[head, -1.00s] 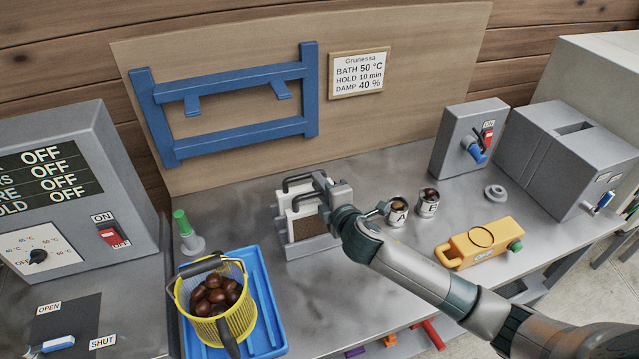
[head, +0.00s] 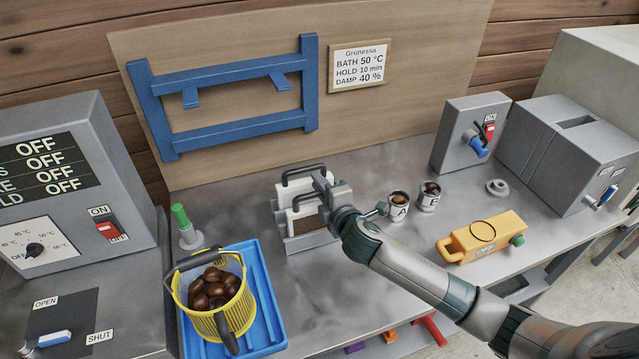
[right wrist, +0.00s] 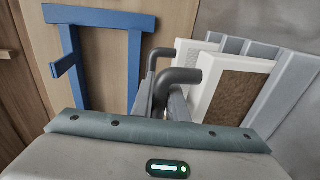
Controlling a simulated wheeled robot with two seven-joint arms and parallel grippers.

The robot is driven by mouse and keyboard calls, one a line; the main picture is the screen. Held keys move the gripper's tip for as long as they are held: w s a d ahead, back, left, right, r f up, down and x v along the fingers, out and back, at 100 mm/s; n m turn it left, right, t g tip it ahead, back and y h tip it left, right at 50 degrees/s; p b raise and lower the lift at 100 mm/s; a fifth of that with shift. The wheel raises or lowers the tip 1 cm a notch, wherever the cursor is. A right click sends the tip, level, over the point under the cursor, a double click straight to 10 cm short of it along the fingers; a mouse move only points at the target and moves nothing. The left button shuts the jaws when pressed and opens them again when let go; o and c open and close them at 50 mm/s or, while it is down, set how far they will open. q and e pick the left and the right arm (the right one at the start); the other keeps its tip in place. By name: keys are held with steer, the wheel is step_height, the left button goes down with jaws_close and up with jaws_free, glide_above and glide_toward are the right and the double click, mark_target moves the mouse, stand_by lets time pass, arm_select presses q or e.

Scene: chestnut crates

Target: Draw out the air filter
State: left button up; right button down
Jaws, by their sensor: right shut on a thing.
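Two white-framed air filters stand upright in slots of a grey holder (head: 312,244) on the bench. The front filter has a brown mesh; it shows in the right wrist view (right wrist: 235,92). The rear filter (right wrist: 190,50) has a pale mesh, and its dark handle (head: 302,169) is free. My right gripper (head: 324,190) is shut on the front filter's dark handle, which also shows in the wrist view (right wrist: 183,76). In the head view the gripper and wrist hide part of the front filter. My left gripper is out of view.
A yellow basket of chestnuts (head: 239,317) stands on a blue tray (head: 268,310) at front left. Cups A (head: 398,211) and E (head: 429,202) and a yellow container (head: 487,243) are to the right. A blue rack (head: 229,129) hangs behind.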

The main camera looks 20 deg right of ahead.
steer(key=shift+f, duration=0.15)
steer(key=c, duration=1.7)
jaws_free()
steer(key=shift+o, duration=0.2)
steer(key=shift+s, duration=0.15)
steer(key=shift+s, duration=0.5)
steer(key=b+v, duration=0.3)
steer(key=v, duration=1.3)
steer(key=shift+r+b, duration=0.3)
steer(key=shift+b, duration=0.1)
steer(key=shift+s+d+f, duration=0.1)
steer(key=shift+s, duration=0.05)
